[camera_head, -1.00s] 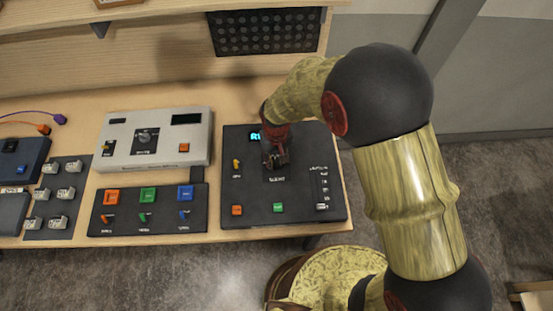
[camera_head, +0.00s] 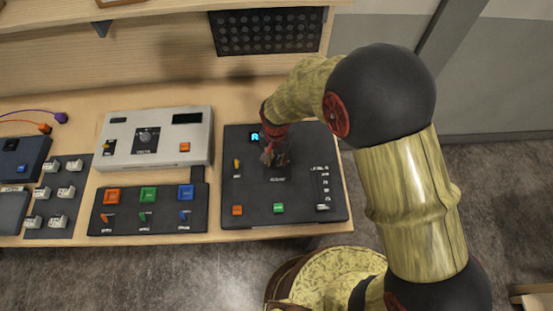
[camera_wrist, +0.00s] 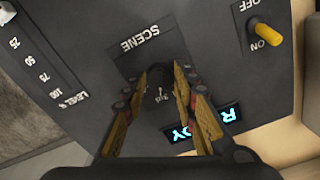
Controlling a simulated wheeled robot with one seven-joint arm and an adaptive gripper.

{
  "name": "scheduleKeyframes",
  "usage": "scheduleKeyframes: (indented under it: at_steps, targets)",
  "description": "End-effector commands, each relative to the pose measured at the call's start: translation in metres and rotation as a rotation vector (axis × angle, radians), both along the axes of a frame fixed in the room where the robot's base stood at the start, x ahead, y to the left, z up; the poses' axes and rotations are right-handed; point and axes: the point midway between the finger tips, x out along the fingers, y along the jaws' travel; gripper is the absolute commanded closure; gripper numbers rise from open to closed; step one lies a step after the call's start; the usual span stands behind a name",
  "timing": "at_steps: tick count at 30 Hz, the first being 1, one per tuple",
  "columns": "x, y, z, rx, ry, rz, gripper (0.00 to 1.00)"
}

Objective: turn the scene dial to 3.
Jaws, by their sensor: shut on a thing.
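My gripper (camera_head: 272,156) points down at the black console (camera_head: 236,195) on the right of the bench. In the wrist view its two yellow-brown fingers (camera_wrist: 160,76) are shut on the dark scene dial (camera_wrist: 159,84), one on each side. The fingers partly cover the dial, and I cannot read which number it points to. The SCENE label (camera_wrist: 140,38) is clear beside it. A cyan lit display (camera_wrist: 229,114) sits close by, partly hidden by a finger.
The console also has a yellow OFF/ON toggle (camera_wrist: 266,36), an orange button (camera_head: 237,210), a green button (camera_head: 279,208) and a level slider (camera_head: 323,207). A white console (camera_head: 120,155) and a button panel (camera_head: 146,225) lie to the left. A black mesh panel (camera_head: 265,32) is behind.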

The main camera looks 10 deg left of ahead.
Motion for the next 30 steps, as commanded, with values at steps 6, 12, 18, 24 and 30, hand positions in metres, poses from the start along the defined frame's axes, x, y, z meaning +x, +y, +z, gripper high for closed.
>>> scheduleKeyframes:
  at_steps: [6, 12, 18, 24, 30]
  targets:
    - [0.0000, 0.0003, 0.0000, 0.000, 0.000, -0.017, 0.97]
    - [0.0001, 0.0003, 0.0000, 0.000, 0.000, -0.017, 0.97]
    - [0.0001, 0.0003, 0.0000, 0.000, 0.000, -0.017, 0.66]
    - [0.0000, 0.0002, 0.0000, 0.000, 0.000, -0.016, 0.54]
    - [0.0000, 0.0002, 0.0000, 0.000, 0.000, -0.016, 0.54]
